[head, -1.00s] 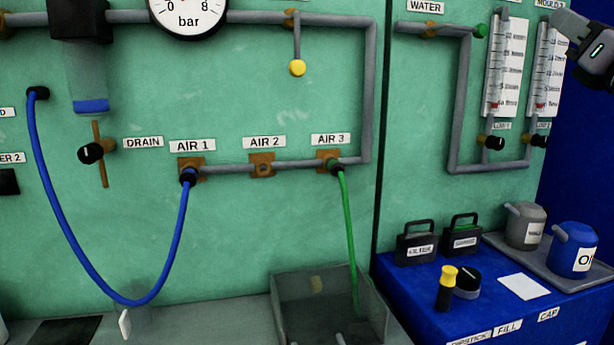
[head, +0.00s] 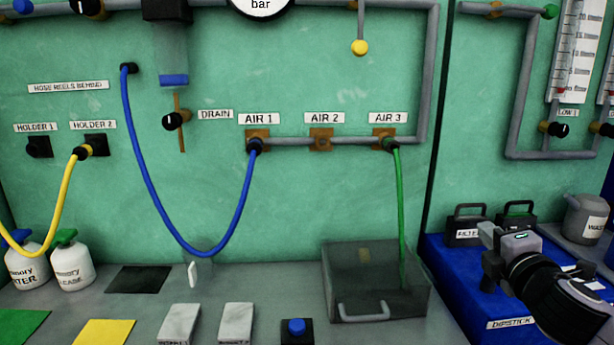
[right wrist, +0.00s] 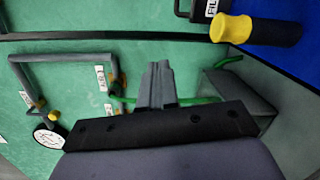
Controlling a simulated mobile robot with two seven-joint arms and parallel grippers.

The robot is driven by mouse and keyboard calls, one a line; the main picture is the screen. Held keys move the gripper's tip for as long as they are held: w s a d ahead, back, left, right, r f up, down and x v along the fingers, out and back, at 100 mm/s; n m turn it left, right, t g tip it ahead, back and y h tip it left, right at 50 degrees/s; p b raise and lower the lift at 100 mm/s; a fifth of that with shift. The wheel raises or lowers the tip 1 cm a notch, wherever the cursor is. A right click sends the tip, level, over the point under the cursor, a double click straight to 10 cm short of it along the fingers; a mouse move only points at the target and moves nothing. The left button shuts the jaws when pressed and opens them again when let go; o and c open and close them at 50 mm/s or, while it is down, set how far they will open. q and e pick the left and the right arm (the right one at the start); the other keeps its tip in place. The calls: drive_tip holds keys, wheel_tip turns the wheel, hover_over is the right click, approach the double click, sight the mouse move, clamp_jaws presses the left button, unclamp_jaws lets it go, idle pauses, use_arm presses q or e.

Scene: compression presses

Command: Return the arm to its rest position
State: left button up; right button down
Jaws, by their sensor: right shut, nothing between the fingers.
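No part of my left arm or gripper shows.
A clear bin (head: 375,280) stands on the grey bench left of the gripper. Black-handled cases (head: 465,225) and a grey can (head: 587,217) are behind it. A blue hose (head: 150,190), a green hose (head: 401,200) and a yellow hose (head: 62,200) hang from the green panel.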

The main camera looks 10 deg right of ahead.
drive_tip(key=s+a+f+m+g+y, duration=0.1)
drive_tip(key=s+a+f+m+g, duration=0.6)
drive_tip(key=f, duration=0.5)
drive_tip(key=s+a+f+m+g+y, duration=0.15)
drive_tip(key=s+a+f+m, duration=0.25)
drive_tip(key=s+f, duration=0.65)
drive_tip(key=s+a+f+m+g+y, duration=0.2)
drive_tip(key=s+a+f+m+g, duration=0.4)
drive_tip(key=s, duration=0.5)
drive_tip(key=w+a+f+t+y+b, duration=0.1)
drive_tip(key=w+f+t+b, duration=0.15)
drive_tip(key=f, duration=0.35)
drive_tip(key=w+a+f+n+t+b, duration=0.1)
drive_tip(key=w+a+f+t+b, duration=0.1)
drive_tip(key=f+b, duration=0.25)
drive_tip(key=w+a+f+t+y+b, duration=0.1)
drive_tip(key=w+f+t+b, duration=0.2)
drive_tip(key=f, duration=0.3)
wheel_tip(320, 180, up, 14)
drive_tip(key=s+d+p, duration=0.1)
drive_tip(key=p, duration=1.5)
drive_tip(key=shift+d+f, duration=0.2)
drive_tip(key=shift+f, duration=0.05)
